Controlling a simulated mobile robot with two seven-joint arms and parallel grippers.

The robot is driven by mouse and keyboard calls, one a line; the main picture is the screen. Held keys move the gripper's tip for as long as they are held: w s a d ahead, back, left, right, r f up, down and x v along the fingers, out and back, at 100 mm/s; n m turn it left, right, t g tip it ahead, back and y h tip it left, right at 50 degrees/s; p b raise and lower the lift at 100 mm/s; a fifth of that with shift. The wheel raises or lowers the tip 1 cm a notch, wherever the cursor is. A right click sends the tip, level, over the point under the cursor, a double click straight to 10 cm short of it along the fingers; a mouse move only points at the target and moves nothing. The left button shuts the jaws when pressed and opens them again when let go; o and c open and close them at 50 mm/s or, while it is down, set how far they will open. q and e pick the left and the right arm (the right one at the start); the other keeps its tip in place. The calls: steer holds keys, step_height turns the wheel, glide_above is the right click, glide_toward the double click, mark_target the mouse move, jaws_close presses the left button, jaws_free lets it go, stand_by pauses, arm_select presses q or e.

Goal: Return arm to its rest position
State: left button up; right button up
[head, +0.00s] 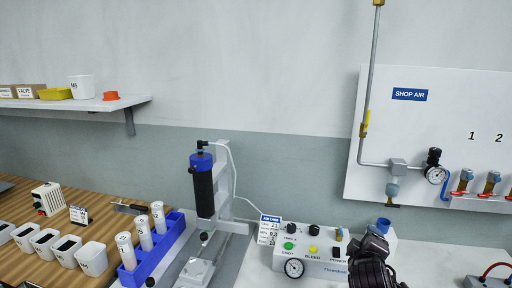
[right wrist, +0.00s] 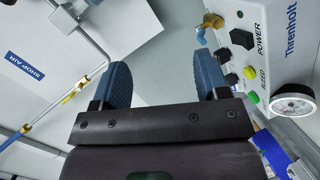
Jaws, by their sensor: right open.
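My right arm comes up from the bottom edge of the head view, and its gripper (head: 378,232) is in front of the right part of the white control box (head: 322,262). In the right wrist view the blue fingers of my right gripper (right wrist: 163,82) stand wide apart with nothing between them. The control box (right wrist: 270,50) is to the right of the fingers there, close to the right finger; I cannot tell whether they touch. My left gripper is not in either view.
A shop air panel (head: 420,130) hangs behind. A shelf (head: 90,104) is at upper left.

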steer(key=s+f+m+g+y, duration=0.1)
steer(key=s+f, duration=0.5)
steer(key=s, duration=0.6)
steer(key=s+f+m+g+y+p, duration=0.1)
steer(key=s+f+m+y, duration=0.2)
steer(key=s+f, duration=0.4)
steer(key=s+a+f+m+g+y, duration=0.1)
steer(key=s+f+m, duration=0.3)
steer(key=s, duration=1.3)
step_height(320, 180, down, 3)
steer(key=shift+f+y+p, duration=0.2)
steer(key=shift+y+p, duration=0.2)
steer(key=shift+w, duration=0.1)
